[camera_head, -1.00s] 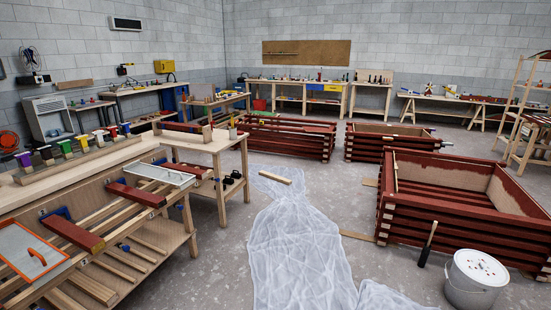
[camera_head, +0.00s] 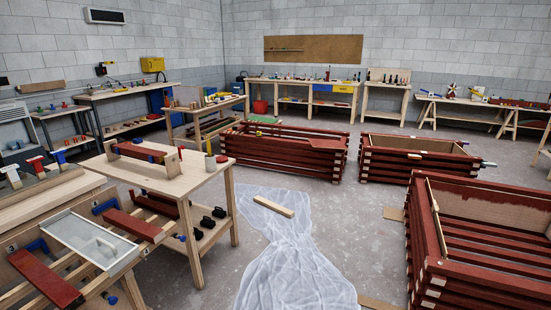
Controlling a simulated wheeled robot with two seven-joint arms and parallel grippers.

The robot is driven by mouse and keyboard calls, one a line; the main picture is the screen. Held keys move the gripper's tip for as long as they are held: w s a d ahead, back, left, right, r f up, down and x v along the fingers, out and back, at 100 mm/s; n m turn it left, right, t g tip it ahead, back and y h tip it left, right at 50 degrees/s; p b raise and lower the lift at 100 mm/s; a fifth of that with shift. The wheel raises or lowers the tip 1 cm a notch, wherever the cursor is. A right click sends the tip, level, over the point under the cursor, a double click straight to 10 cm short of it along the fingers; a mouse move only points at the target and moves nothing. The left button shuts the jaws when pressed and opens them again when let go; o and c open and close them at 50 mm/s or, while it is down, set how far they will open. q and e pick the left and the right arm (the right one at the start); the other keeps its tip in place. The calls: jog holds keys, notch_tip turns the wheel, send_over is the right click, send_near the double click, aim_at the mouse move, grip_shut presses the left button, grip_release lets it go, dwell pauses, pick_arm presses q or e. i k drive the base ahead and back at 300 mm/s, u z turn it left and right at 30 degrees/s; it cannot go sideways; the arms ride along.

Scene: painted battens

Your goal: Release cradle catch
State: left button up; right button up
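A red batten (camera_head: 137,151) rests between two wooden end pieces, in what looks like a cradle (camera_head: 176,163), on top of a small wooden table (camera_head: 190,178) at left of centre. A catch on the cradle is too small to make out. Neither of my grippers shows in the head view.
A wooden bench with red battens (camera_head: 45,278) and a white-framed tray (camera_head: 92,240) is at the near left. Crumpled clear sheeting (camera_head: 290,265) with a loose batten (camera_head: 274,206) covers the middle floor. Red slatted boxes (camera_head: 480,240) stand at right and behind.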

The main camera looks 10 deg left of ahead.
aim_at(181, 147)
jog(key=i, duration=2.5)
jog(key=z, duration=0.75)
jog(key=i, duration=2.3)
jog(key=u, duration=3.9)
jog(key=k, duration=0.4)
jog(key=u, duration=0.35)
